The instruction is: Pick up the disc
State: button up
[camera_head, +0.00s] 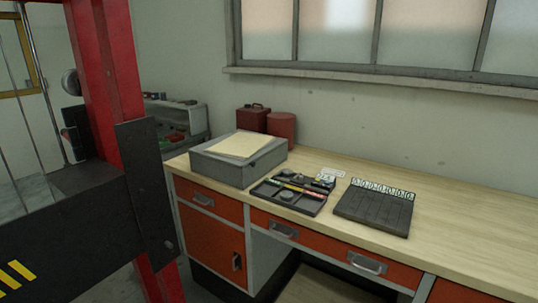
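A small round grey disc-like piece (286,196) lies in the front part of a black tray (262,192) on the workbench. A grey round thing (70,82) also shows at the far left, behind the red post. I cannot tell for certain which of these is the disc. My gripper is not in view.
A grey box with papers (238,165) stands left of the tray. A dark ridged mat (375,210) lies to its right. Red containers (281,126) stand behind. The bench (465,235) is clear at right. A red post (108,70) and black beam block the left.

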aim_at(286, 173)
jog(key=i+l+z, duration=0.1)
jog(key=i, duration=0.75)
jog(key=i+l+z, duration=0.1)
jog(key=i+l, duration=0.15)
jog(key=i, duration=0.65)
jog(key=k+j+u, duration=0.2)
jog(key=k+j, duration=1.05)
jog(key=k, duration=0.05)
